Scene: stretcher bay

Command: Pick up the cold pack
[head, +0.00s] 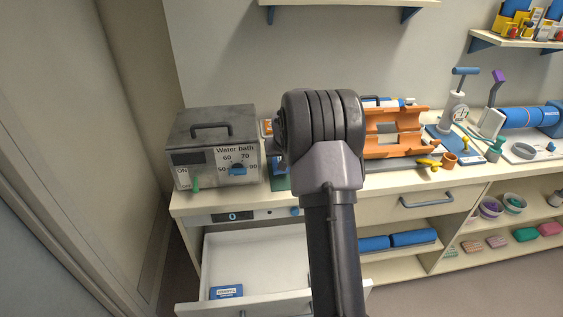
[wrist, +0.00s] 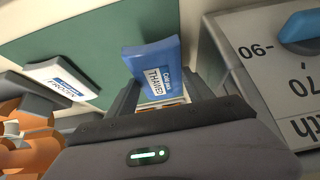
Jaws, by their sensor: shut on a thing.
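In the wrist view, my gripper (wrist: 165,98) is shut on a blue pack (wrist: 150,57) with a white label that seems to read THAWED. The pack stands up between the fingers, above or against a green surface (wrist: 95,42). A second pack (wrist: 62,80), with a white face and a blue strip, seems to read FROZEN. It lies to the left of my gripper, apart from it. In the head view my own arm covers the gripper and the held pack.
The grey water bath (head: 215,150) stands left on the counter, close beside my gripper. An open white drawer (head: 255,262) below holds a small blue box (head: 226,291). An orange rack (head: 395,130) stands to the right. Shelves (head: 350,2) hang above.

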